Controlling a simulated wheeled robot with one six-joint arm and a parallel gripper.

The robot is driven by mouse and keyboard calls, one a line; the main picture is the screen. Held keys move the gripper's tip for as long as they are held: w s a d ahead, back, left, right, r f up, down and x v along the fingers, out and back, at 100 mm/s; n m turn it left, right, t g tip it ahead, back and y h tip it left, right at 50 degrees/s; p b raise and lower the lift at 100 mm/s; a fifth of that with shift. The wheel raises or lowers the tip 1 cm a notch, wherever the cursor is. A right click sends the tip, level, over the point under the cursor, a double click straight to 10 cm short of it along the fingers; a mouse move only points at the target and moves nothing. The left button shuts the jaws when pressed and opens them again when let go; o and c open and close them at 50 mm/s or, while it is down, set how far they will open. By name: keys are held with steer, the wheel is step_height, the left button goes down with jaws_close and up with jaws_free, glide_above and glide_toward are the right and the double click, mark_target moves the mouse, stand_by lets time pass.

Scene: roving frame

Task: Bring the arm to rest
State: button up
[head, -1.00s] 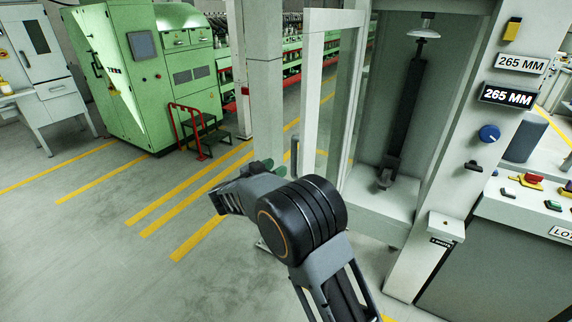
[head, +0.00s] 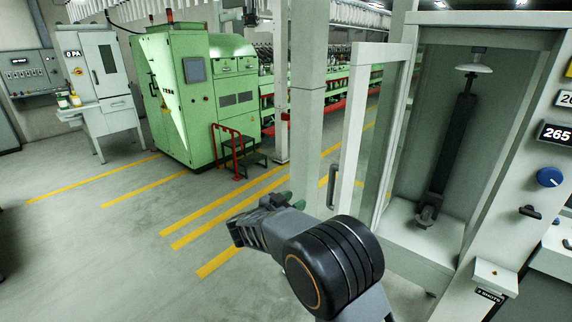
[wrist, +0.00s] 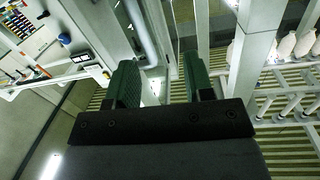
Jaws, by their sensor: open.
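My gripper (wrist: 162,88) shows in the wrist view with its two green finger pads apart and nothing between them. In the head view my gripper (head: 276,200) is partly hidden behind my own wrist, with a bit of green pad showing. My arm is bent in front of me at the lower middle of the picture, clear of the floor. It stands in front of the open cabinet door (head: 352,140), and I cannot tell the gap between them.
A tall cabinet with a dark upright rod (head: 452,145) stands open at the right, with a blue knob (head: 550,177) on its front. A green machine (head: 180,95) and red-railed steps (head: 238,150) stand at the back left. The yellow-striped floor (head: 110,235) at left is clear.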

steer(key=w+a+f+n+t+y, duration=0.3)
steer(key=a+f+n+y, duration=0.25)
steer(key=a+y, duration=0.35)
steer(key=s+a+f+n+g+y, duration=0.1)
steer(key=s+n+g+y, duration=0.4)
steer(key=s+y, duration=0.3)
steer(key=s+d+r+g+h, duration=0.1)
steer(key=s+d+g+h, duration=0.1)
steer(key=s+d, duration=0.8)
steer(key=s+d+r+g+h, duration=0.2)
steer(key=s+d+g, duration=0.2)
steer(key=s+d, duration=0.7)
steer(key=s, duration=0.3)
steer(key=shift+c, duration=0.5)
steer(key=shift+a+n, duration=0.1)
steer(key=shift+n, duration=0.15)
